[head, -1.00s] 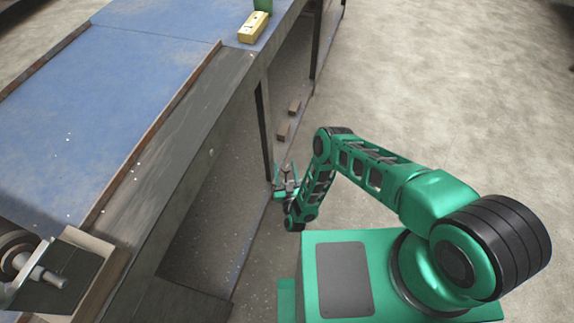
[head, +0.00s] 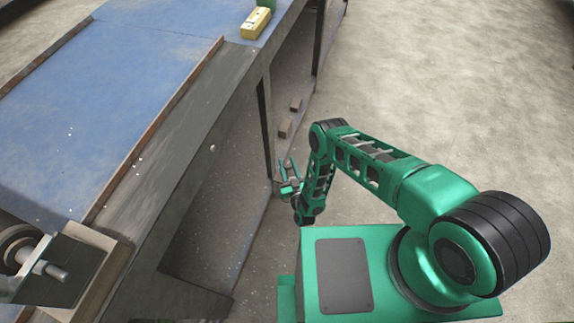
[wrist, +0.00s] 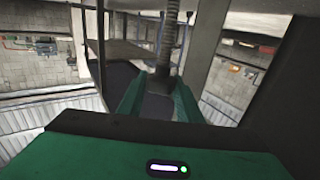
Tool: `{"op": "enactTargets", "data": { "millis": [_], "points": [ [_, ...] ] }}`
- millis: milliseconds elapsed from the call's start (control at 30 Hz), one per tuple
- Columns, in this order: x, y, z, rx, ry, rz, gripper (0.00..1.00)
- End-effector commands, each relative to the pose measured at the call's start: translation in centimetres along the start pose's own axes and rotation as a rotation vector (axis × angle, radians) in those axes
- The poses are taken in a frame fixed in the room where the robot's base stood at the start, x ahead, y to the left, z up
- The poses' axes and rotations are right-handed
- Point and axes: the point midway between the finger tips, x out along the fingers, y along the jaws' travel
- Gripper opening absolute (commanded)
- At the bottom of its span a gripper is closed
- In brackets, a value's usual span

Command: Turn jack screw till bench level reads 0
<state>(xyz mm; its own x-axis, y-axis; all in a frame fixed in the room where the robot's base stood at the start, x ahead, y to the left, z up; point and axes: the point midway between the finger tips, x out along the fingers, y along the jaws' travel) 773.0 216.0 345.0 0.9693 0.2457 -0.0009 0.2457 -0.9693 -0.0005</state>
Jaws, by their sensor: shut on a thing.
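The jack screw (wrist: 169,38) is a grey threaded rod that shows in the wrist view. It runs down between the two green fingers of my gripper (wrist: 161,84). The fingers are shut on the jack screw near its lower visible end. In the head view my gripper (head: 289,176) is low beside a dark bench leg, and the screw itself is too small to make out there. The bench level (head: 255,23) is a yellow block lying on the far right edge of the bench (head: 110,95). Its reading is too small to tell.
A green object (head: 265,3) stands just beyond the level, cut by the frame edge. A roller on a bracket (head: 55,272) is at the bench's near left. Two small brown blocks (head: 290,118) lie under the bench. Open concrete floor (head: 450,80) is to the right.

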Motion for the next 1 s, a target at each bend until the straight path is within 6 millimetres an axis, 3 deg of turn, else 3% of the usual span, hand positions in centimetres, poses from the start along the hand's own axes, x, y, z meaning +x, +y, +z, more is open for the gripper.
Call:
{"op": "enactTargets", "data": {
  "millis": [533,1000],
  "points": [
    [-0.10,-0.04,0.04,-0.006,0.000,-0.427,0.09],
    [-0.12,0.13,0.10,-0.002,-0.003,-0.585,0.09]
  ]
}}
